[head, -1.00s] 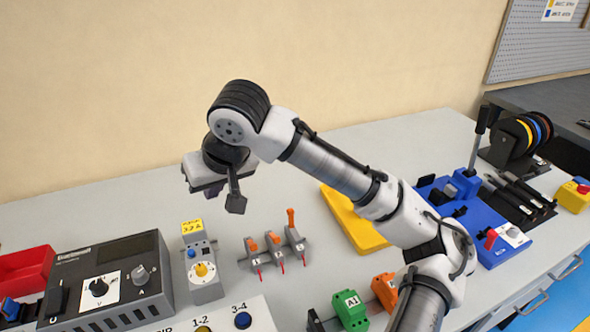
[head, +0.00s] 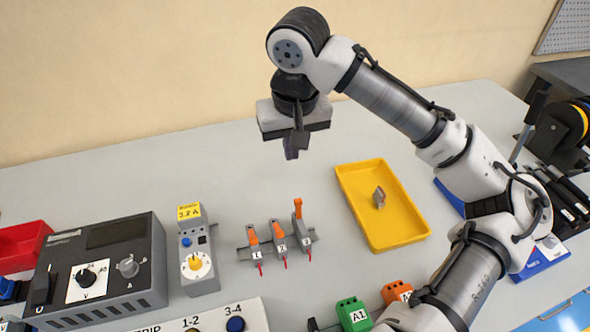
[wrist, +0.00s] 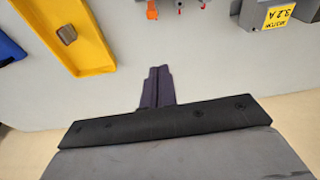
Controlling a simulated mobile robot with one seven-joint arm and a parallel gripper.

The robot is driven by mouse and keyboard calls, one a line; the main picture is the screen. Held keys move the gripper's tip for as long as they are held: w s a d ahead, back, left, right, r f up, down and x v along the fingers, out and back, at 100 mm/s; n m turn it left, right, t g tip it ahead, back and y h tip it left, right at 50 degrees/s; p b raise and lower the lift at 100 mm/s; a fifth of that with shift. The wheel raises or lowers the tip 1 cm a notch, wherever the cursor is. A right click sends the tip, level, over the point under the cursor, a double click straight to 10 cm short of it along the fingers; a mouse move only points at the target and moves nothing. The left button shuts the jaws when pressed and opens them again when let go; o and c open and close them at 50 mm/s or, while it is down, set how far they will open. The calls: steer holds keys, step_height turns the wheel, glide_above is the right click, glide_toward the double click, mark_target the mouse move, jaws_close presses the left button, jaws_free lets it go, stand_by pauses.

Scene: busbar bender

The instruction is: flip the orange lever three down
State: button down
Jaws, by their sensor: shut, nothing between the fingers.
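A grey bracket (head: 277,246) on the table holds three orange levers with number tags. Lever three (head: 298,208), the rightmost, stands upright. Lever one (head: 252,235) and lever two (head: 277,230) sit lower and look tilted. In the wrist view, an orange lever end (wrist: 152,9), likely lever three, shows at the top edge, with the rest cut off. My gripper (head: 291,153) is shut and empty, pointing down above and behind the levers, apart from them. Its closed fingers also show in the wrist view (wrist: 157,88).
A yellow tray (head: 414,217) with a small grey piece (head: 379,197) lies right of the levers. A grey box with a yellow knob (head: 199,264) stands to their left, beside a dark power unit (head: 110,262). Green (head: 352,314) and orange blocks (head: 397,292) are in front. The table behind is clear.

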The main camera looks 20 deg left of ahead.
mark_target(298, 208)
steer(key=f, duration=0.3)
steer(key=s+d+f+p, duration=0.1)
steer(key=f, duration=0.1)
steer(key=s+f, duration=0.1)
steer(key=f, duration=0.2)
steer(key=shift+d+f+p, duration=0.2)
steer(key=shift+f+p, duration=0.1)
steer(key=shift+p, duration=0.1)
steer(key=shift+w, duration=0.1)
